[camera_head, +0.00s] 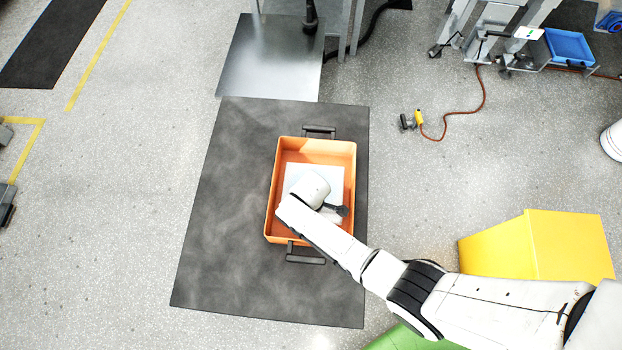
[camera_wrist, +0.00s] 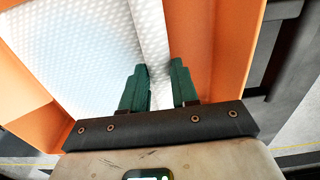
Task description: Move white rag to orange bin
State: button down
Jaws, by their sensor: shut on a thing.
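The orange bin (camera_head: 272,188) stands on the dark mat, with a black handle at its far and near ends. The white rag (camera_head: 335,176) shows as a pale flat patch inside the bin outline. My gripper (camera_head: 341,211) is over the bin, partly hidden by my wrist. In the wrist view, the white rag (camera_wrist: 75,50) is a dimpled sheet with a raised fold running between the two green fingers. My gripper (camera_wrist: 160,70) is shut on that fold. Orange bin walls (camera_wrist: 232,45) show on both sides. Whether the rag touches the bin floor cannot be told.
The dark mat (camera_head: 225,220) is clear left of the bin. A metal plate (camera_head: 265,60) lies beyond it. A yellow container (camera_head: 560,245) stands at the right. A red cable (camera_head: 482,95) runs across the floor, and a blue tray (camera_head: 568,47) sits at the top right.

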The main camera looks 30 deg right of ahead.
jog(key=shift+f, duration=0.15)
jog(key=shift+f+b, duration=1.4)
jog(key=shift+f, duration=0.05)
jog(key=shift+f, duration=0.15)
grip_release()
dwell(0.6)
dwell(0.4)
jog(key=shift+r+p, duration=4.35)
jog(key=shift+r, duration=0.2)
